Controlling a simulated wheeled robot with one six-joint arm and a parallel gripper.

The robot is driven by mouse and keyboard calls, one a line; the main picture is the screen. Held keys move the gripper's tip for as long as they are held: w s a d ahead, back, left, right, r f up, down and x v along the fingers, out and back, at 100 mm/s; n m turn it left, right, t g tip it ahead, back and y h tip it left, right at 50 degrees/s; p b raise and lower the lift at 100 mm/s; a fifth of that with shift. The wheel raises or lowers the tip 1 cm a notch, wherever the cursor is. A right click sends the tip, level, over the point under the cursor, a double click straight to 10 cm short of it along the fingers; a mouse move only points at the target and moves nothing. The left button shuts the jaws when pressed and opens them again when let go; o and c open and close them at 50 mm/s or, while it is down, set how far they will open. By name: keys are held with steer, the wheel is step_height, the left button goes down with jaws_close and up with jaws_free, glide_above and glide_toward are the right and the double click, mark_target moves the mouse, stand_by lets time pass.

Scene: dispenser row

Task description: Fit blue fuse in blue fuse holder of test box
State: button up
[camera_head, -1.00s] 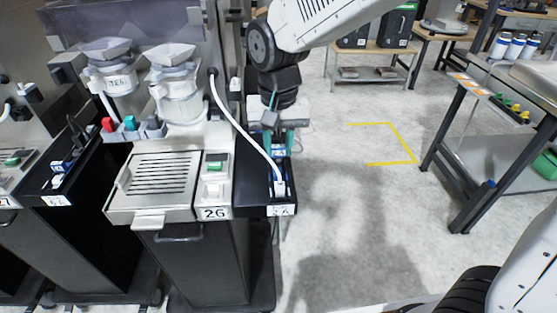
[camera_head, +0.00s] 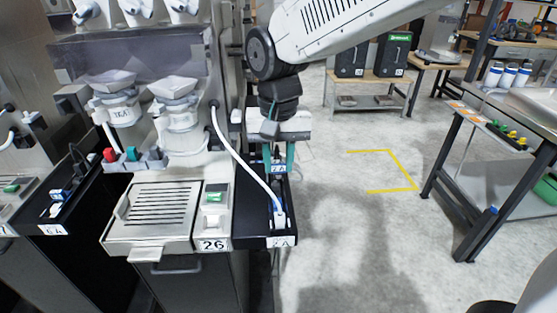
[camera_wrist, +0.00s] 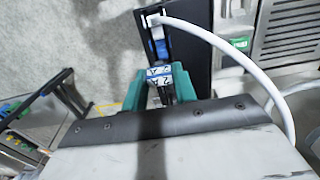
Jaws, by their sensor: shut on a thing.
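My gripper (camera_head: 278,167) is at the right dispenser's black side tray, its teal fingers closed on a small blue piece with a white label, which I take as the blue fuse (camera_head: 279,168). In the wrist view the fuse (camera_wrist: 160,75) sits between the teal fingertips (camera_wrist: 160,88), its lettering hard to read. The fuse appears above the far part of the black tray (camera_head: 245,230). Another blue part (camera_wrist: 158,47) lies beyond it in the tray, beside a white plug (camera_head: 280,220). I cannot make out a test box or a blue fuse holder for sure.
A white cable (camera_head: 232,148) arcs from the dispenser to the plug, close to my gripper's left side. The drip grille (camera_head: 160,208) and "26" panel (camera_head: 214,245) are left of the tray. A steel table (camera_head: 530,115) stands right. Open floor lies between.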

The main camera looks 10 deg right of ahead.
mark_target(278, 162)
steer(key=shift+r, duration=0.85)
stand_by(0.5)
steer(key=shift+r, duration=1.4)
